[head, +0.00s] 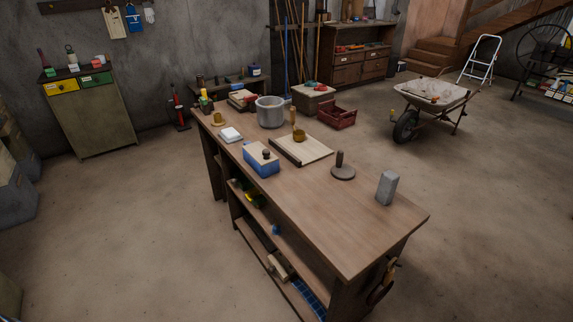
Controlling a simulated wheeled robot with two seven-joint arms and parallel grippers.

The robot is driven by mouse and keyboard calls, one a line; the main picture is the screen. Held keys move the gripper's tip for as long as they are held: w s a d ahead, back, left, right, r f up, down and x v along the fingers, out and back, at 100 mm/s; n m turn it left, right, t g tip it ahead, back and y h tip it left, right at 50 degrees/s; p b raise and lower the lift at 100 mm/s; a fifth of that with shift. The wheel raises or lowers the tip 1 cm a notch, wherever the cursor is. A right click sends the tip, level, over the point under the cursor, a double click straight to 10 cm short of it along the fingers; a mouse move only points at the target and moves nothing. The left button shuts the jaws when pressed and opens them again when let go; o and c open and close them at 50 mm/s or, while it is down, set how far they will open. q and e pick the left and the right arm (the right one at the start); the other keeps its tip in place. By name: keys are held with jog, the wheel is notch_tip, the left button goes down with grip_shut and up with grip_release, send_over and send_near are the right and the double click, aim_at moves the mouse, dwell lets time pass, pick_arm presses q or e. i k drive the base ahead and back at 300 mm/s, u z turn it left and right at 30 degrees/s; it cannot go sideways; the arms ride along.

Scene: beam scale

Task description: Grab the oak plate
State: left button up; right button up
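A flat, light wooden board (313,149) lies on the long wooden workbench (325,216), near its middle. It has a dark strip along its near left edge and looks most like the oak plate, though I cannot be sure. A blue box (263,167) with a pale top and a dark knob stands just left of the board. Neither of my grippers shows in the head view.
The bench's near right end is clear. A wheelbarrow (432,95) stands beyond, with open floor around.

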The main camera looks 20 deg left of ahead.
aim_at(341, 172)
jog(key=z, duration=1.65)
jog(key=i, duration=4)
jog(key=u, duration=3.65)
